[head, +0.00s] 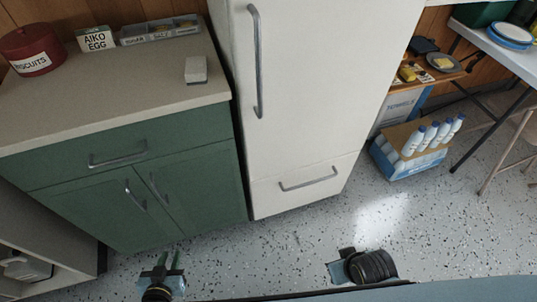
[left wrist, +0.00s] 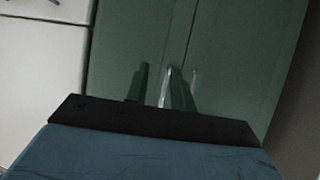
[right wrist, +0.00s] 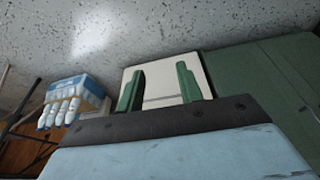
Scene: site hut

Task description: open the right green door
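The right green door (head: 205,185) is shut on the cabinet, beside the tall white fridge, with an upright metal handle (head: 158,188) near its left edge. The left green door (head: 95,215) is shut too, with its own handle (head: 134,195). My left gripper (head: 172,260) is open and empty, low in front of the doors and apart from them. In the left wrist view, the right green door (left wrist: 130,40) is left of the seam, and its handle (left wrist: 165,88) shows between the fingers. My right gripper (right wrist: 158,85) is open and empty; its fingers are hidden in the head view.
The white fridge (head: 290,110) stands right of the cabinet. A green drawer (head: 135,148) is above the doors. The counter (head: 110,95) holds a biscuits tin, an egg box, a tray and a small block. A bottle crate (head: 410,160) stands at right. Speckled floor in front is clear.

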